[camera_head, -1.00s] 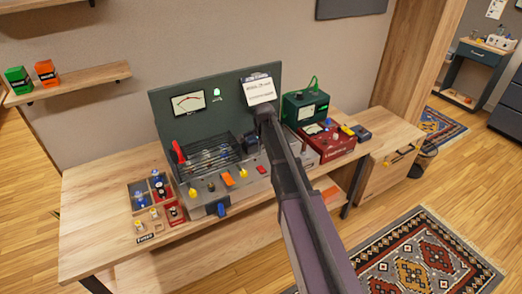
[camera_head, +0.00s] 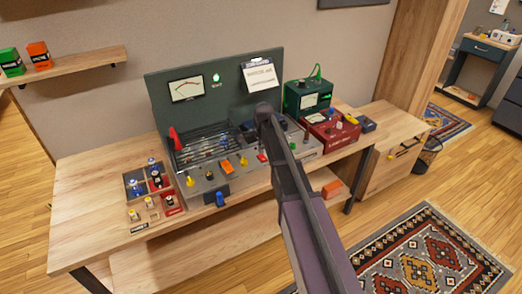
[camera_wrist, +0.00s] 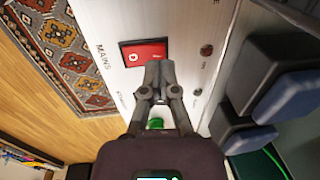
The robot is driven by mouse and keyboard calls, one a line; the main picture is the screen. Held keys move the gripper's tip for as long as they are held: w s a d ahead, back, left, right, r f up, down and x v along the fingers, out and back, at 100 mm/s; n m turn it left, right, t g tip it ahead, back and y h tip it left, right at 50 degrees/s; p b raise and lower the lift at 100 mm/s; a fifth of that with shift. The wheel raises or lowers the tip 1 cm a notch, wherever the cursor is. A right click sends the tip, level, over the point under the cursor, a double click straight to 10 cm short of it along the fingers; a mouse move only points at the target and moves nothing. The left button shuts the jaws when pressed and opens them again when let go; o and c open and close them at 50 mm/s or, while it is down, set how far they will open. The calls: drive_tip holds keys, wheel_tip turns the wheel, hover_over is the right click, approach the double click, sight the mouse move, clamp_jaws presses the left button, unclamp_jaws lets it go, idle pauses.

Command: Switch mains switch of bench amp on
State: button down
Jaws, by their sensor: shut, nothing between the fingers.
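The mains switch (camera_wrist: 143,54) is a red rocker on a pale metal panel (camera_wrist: 116,18), with the word MAINS beside it in the wrist view. A white ring mark shows near one end. I cannot tell which way the rocker is tipped. My gripper (camera_wrist: 160,68) is shut and empty, its tips over the rocker's near edge; contact is unclear. A green lamp (camera_wrist: 156,123) shows partly behind my fingers. In the head view the bench amp (camera_head: 225,178) has a tall dark back panel, and my arm hides my gripper. A small red part (camera_head: 262,157) shows on its front panel.
Dark blocks (camera_wrist: 255,75) stand close to the right of my gripper in the wrist view. A red box (camera_head: 331,128) and a green metered unit (camera_head: 306,96) stand right of the amp. A compartment tray (camera_head: 145,185) sits left. The workbench's left end (camera_head: 85,220) is clear.

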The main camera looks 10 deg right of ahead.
drive_tip(key=shift+w+f+b, duration=0.1)
drive_tip(key=shift+f+b, duration=0.35)
drive_tip(key=shift+f, duration=0.15)
